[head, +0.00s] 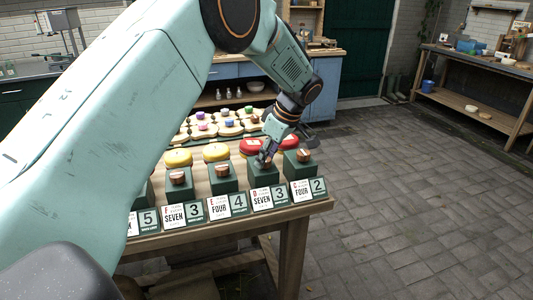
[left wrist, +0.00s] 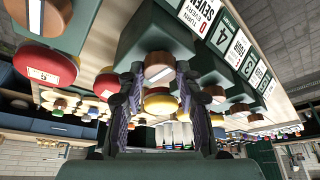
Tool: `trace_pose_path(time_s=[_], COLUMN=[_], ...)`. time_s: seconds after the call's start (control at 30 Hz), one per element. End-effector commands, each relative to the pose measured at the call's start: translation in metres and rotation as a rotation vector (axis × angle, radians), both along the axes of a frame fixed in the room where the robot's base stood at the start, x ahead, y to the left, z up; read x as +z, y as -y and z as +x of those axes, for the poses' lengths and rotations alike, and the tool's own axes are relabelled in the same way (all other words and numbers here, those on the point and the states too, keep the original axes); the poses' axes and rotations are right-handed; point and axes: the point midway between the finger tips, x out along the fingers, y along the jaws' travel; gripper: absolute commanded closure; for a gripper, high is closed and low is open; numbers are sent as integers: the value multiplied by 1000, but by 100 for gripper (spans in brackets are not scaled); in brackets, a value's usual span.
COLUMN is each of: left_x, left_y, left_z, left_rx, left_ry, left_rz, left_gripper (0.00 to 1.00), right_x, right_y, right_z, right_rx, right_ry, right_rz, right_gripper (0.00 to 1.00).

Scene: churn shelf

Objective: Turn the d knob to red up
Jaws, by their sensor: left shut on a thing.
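The d knob (left wrist: 159,67) is a round wooden knob with a pale bar across its face, on a dark green block (left wrist: 150,36). In the head view its block (head: 263,174) stands behind the card with D and SEVEN (head: 262,199). My left gripper (head: 266,158) reaches down to this block from above and is shut on the knob, hiding most of it. In the left wrist view the two dark fingers (left wrist: 158,78) stand on either side of the knob. I cannot make out any red mark on it. My right gripper is in neither view.
Neighbouring knobs, C (head: 304,155) and E (head: 222,170), sit close on either side on green blocks. Red wheels (head: 250,146) and yellow wheels (head: 217,152) stand behind. The shelf's front edge (head: 320,204) is near; the paved floor to the right is clear.

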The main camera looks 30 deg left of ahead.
Motion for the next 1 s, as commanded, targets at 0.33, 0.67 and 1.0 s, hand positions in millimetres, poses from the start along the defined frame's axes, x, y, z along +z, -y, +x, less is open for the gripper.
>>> trace_pose_path(time_s=[0.33, 0.67, 1.0], left_x=[-2, -3, -2], left_y=[0, 0, 0], left_z=[-1, -1, -1], left_rx=[84, 91, 88], left_ry=[-6, -7, -4], left_rz=[-1, -1, -1], left_gripper=[97, 97, 44], right_x=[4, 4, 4], right_y=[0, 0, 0], right_z=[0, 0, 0], right_rx=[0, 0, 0], right_ry=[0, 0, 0], right_rz=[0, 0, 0], right_gripper=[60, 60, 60])
